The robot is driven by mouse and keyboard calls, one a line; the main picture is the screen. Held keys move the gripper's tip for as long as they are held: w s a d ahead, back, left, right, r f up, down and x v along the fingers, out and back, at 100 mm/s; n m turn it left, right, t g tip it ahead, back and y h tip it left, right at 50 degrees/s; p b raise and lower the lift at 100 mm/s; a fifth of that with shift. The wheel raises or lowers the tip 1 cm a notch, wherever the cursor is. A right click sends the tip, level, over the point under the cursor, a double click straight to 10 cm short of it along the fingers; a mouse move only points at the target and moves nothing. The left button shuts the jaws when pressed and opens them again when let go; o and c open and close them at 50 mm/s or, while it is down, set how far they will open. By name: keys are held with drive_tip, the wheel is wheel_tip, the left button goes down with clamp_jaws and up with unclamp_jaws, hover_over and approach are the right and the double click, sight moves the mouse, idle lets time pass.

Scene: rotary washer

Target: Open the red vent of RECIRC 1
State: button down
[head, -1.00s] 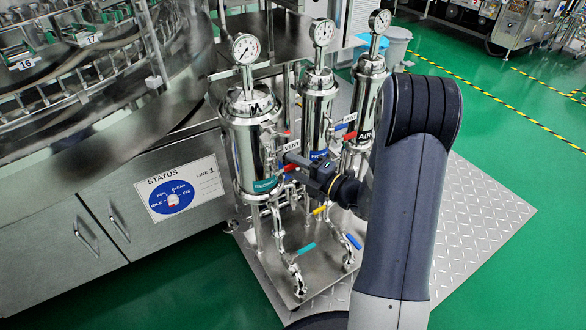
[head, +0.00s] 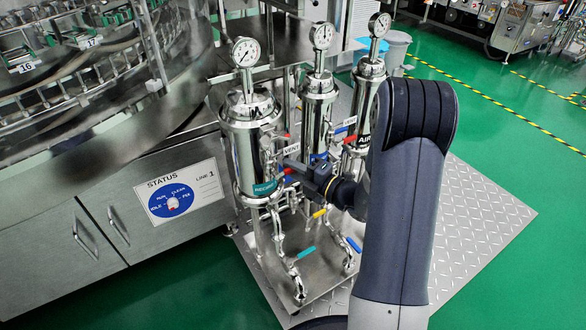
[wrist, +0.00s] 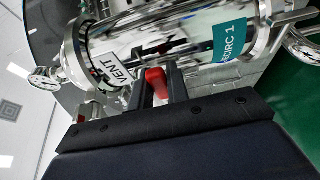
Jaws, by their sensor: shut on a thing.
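The RECIRC 1 housing (head: 243,150) is a polished steel cylinder with a teal label, a gauge on top and a white VENT tag (head: 291,151). In the wrist view its teal label (wrist: 229,40) and VENT tag (wrist: 118,69) show close up. The red vent handle (wrist: 156,82) lies between my two fingers. My gripper (wrist: 159,86) is shut on it, beside the housing wall. In the head view my gripper (head: 299,171) reaches in from the right, with a bit of red at its tips. The valve body behind the handle is mostly hidden.
Two more steel housings stand behind and to the right, one labelled AIR (head: 364,138). Teal, yellow and blue valve handles sit low on the skid. A STATUS panel (head: 187,192) is on the cabinet at left. Open green floor (head: 500,100) lies to the right.

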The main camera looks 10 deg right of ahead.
idle(0.3)
drive_tip(key=shift+f+m+t+p, duration=0.2)
drive_tip(key=shift+m+t+p, duration=0.1)
drive_tip(key=shift+m+p, duration=0.5)
drive_tip(key=shift+s+a+f+m+t+y+p, duration=0.15)
drive_tip(key=shift+f+m+t+p, duration=0.2)
drive_tip(key=shift+m+p, duration=0.35)
drive_tip(key=shift+w+a+f+m+t+y+p, duration=0.15)
drive_tip(key=shift+f+m+p, duration=0.3)
drive_tip(key=shift+m, duration=0.35)
drive_tip(key=shift+s+d, duration=0.1)
drive_tip(key=c, duration=1.4)
unclamp_jaws()
drive_tip(key=shift+o, duration=0.2)
drive_tip(key=shift+s+d, duration=0.1)
drive_tip(key=p+v, duration=0.2)
drive_tip(key=v, duration=0.8)
drive_tip(key=shift+s, duration=0.25)
drive_tip(key=shift+d+f, duration=0.1)
